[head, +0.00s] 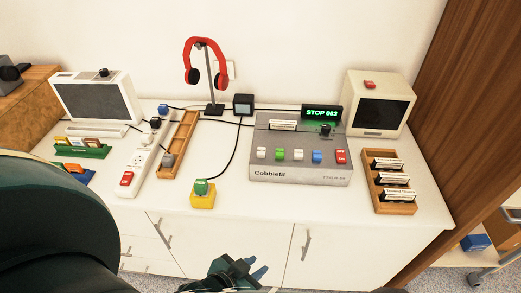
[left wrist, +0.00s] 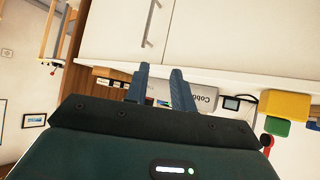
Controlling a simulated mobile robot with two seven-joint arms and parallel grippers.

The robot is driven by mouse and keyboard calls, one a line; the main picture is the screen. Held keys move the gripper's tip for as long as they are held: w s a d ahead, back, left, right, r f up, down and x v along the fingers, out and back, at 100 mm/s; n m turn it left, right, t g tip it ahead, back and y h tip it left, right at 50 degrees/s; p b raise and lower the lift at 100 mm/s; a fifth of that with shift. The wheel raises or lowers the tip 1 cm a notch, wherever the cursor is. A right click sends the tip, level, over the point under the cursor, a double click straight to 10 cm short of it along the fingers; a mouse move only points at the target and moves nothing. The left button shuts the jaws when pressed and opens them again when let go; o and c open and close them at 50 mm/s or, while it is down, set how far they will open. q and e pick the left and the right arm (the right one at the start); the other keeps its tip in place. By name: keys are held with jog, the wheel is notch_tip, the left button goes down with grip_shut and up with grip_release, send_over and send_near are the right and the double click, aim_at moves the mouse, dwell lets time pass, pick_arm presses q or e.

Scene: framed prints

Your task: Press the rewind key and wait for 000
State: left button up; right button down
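A grey tape deck (head: 300,174) marked "Cobblefil" stands on the white cabinet top, right of centre in the head view. Its row of keys has a white key (head: 262,153), a green key (head: 279,154), another white key (head: 298,155), a blue key (head: 317,156) and a red key (head: 341,156). Key markings are too small to read. The green display (head: 322,113) behind reads "STOP 063". My left gripper (head: 257,268) is empty, its fingers apart, low in front of the cabinet and away from the keys. The left wrist view shows the gripper (left wrist: 159,72) and part of the deck (left wrist: 200,97). My right gripper is out of view.
A yellow block with a green button (head: 202,197) sits left of the deck. A power strip (head: 140,160) and a wooden tray (head: 178,145) lie further left. A cassette tray (head: 393,184) and a small monitor (head: 379,103) stand right. Red headphones (head: 205,62) hang behind.

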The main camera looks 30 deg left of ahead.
pick_arm(q)
jog(key=c, duration=0.4)
jog(key=shift+s, duration=0.1)
grip_shut()
dwell(0.9)
